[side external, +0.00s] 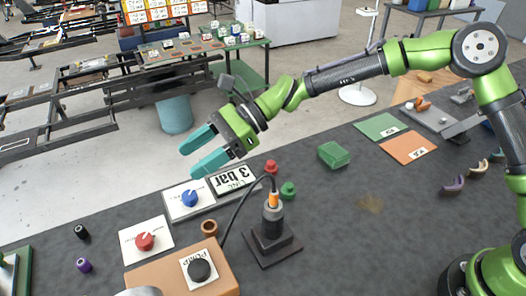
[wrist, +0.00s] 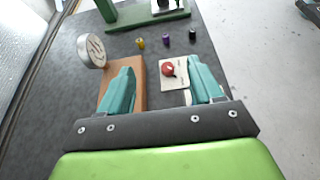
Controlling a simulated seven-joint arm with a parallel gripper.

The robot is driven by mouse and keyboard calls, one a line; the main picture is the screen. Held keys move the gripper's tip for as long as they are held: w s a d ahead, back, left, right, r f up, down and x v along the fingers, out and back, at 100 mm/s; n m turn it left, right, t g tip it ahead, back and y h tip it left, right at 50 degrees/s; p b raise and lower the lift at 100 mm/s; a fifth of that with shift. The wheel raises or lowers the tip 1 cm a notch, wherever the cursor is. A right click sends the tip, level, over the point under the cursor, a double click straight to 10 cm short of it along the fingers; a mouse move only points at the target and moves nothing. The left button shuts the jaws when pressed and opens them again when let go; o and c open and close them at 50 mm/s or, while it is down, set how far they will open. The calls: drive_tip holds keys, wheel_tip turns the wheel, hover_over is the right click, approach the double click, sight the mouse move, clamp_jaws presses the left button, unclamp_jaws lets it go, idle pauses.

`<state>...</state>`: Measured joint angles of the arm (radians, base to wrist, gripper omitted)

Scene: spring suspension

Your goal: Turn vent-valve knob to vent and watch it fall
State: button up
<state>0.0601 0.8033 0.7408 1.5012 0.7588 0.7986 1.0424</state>
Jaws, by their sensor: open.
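A red knob (side external: 145,241) sits on a white labelled plate (side external: 126,252) on the dark bench. The red knob (wrist: 168,69) also shows between the fingertips in the wrist view, farther off. The small plate labels are too small to read, so I cannot tell which knob is the vent valve. My gripper (side external: 188,161) is open and empty, raised above the bench near the blue knob, touching neither knob. The teal fingers (wrist: 160,66) are spread apart in the wrist view.
An orange-brown block (side external: 150,271) carries a black knob (side external: 199,270) on a label; a round gauge (wrist: 92,51) is beside it. A black post with a hose (side external: 272,227) stands right of the knobs. A green block (side external: 334,155) and small coloured pieces lie around.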

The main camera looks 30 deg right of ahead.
approach(147, 237)
drive_tip(key=x, duration=1.1)
drive_tip(key=shift+c, duration=0.2)
